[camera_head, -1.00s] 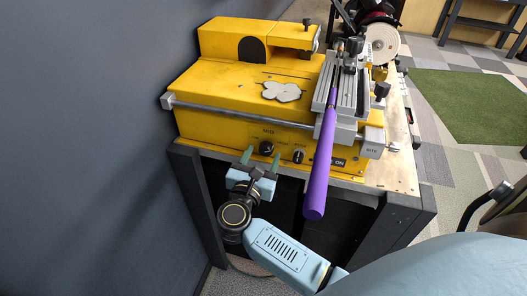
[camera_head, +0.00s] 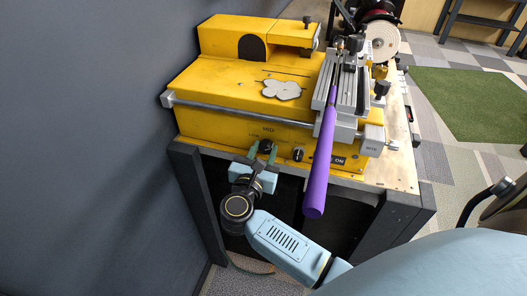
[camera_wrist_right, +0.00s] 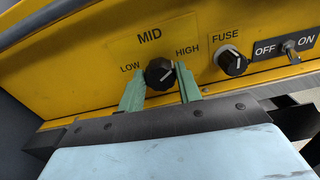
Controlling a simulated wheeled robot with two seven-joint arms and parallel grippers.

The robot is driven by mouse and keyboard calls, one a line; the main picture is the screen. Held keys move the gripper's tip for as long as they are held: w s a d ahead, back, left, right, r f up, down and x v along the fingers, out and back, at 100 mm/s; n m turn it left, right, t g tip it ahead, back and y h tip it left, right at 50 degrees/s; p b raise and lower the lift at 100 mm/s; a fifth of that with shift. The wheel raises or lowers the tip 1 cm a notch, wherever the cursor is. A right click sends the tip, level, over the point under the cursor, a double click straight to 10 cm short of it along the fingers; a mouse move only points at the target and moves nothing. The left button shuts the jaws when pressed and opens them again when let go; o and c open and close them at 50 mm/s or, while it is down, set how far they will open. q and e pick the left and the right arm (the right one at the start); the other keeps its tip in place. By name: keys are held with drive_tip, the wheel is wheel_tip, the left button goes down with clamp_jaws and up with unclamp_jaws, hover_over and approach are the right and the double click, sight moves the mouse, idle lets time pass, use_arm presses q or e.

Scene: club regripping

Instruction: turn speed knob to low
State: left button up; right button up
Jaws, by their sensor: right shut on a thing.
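The speed knob (camera_wrist_right: 159,73) is a round black dial on the yellow machine's front panel, with LOW printed at its left, MID above and HIGH at its right. Its white mark points right and slightly up, toward the HIGH side. It also shows in the head view (camera_head: 266,146), partly hidden by the fingers. My right gripper (camera_head: 263,149) has its green fingers on either side of the knob and is shut on it. In the right wrist view the gripper (camera_wrist_right: 161,76) has one finger left and one right of the knob. My left gripper is not in view.
A black FUSE knob (camera_wrist_right: 232,63) and an ON/OFF toggle switch (camera_wrist_right: 291,48) sit to the right on the panel. A purple grip (camera_head: 321,165) on a club held in a clamp (camera_head: 345,90) overhangs the front edge. A dark wall (camera_head: 80,130) is close at left.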

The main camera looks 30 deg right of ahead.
drive_tip(key=n+p, duration=0.1)
drive_tip(key=n, duration=0.2)
drive_tip(key=n+p, duration=0.1)
drive_tip(key=n, duration=0.3)
drive_tip(key=shift+a+p, duration=0.1)
drive_tip(key=shift+p, duration=0.3)
drive_tip(key=n+p, duration=0.1)
drive_tip(key=n, duration=0.2)
drive_tip(key=shift+w+n+p, duration=0.1)
drive_tip(key=shift+n+p, duration=0.2)
drive_tip(key=shift+p, duration=0.1)
drive_tip(key=n+p, duration=0.2)
drive_tip(key=n, duration=0.1)
drive_tip(key=shift+f+n, duration=0.1)
drive_tip(key=shift+n, duration=0.2)
drive_tip(key=n+p, duration=0.2)
drive_tip(key=n, duration=0.2)
drive_tip(key=shift+n, duration=0.3)
drive_tip(key=shift+f+n+p, duration=0.2)
drive_tip(key=shift+n+p, duration=0.8)
drive_tip(key=shift+n, duration=1.5)
drive_tip(key=o, duration=1)
